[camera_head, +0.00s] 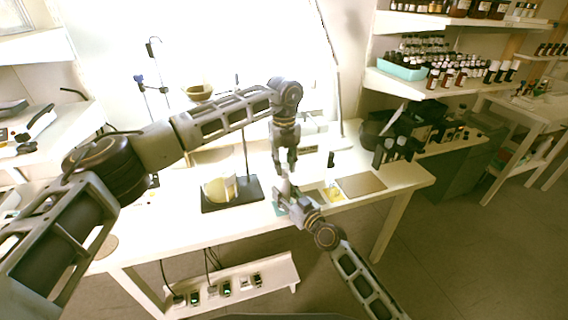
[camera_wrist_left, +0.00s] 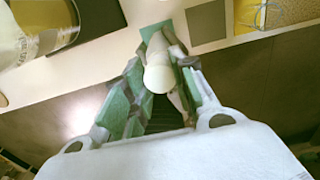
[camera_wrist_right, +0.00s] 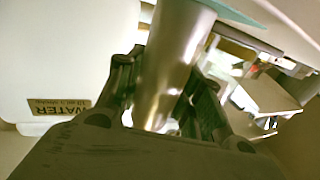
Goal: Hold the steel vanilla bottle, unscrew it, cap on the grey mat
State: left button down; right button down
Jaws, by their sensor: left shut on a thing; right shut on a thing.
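The steel bottle (camera_wrist_right: 172,60) fills the middle of the right wrist view, its shiny body between the fingers of my right gripper (camera_wrist_right: 165,110), which is shut on it. In the head view my right gripper (camera_head: 292,194) reaches the bottle (camera_head: 284,186) from the front. My left gripper (camera_head: 285,168) is right above, pointing down. In the left wrist view the pale round cap (camera_wrist_left: 158,76) lies between the fingers of my left gripper (camera_wrist_left: 157,95), shut on it. Whether cap and bottle are apart is hidden. The grey mat (camera_head: 361,185) is bare, right of the bottle; it also shows (camera_wrist_left: 207,24).
A small green mat (camera_wrist_left: 163,28) is by the bottle. A glass vessel (camera_head: 218,189) stands on a black stand base (camera_head: 250,186) to the left. The table's front edge is close.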

pick_arm(q)
jog(key=shift+r, duration=0.15)
jog(key=shift+r, duration=1.85)
pick_arm(e)
jog(key=c, duration=0.9)
grip_release()
jog(key=shift+s+d, duration=0.1)
jog(key=shift+v, duration=5.85)
pick_arm(q)
jog(key=shift+m, duration=0.4)
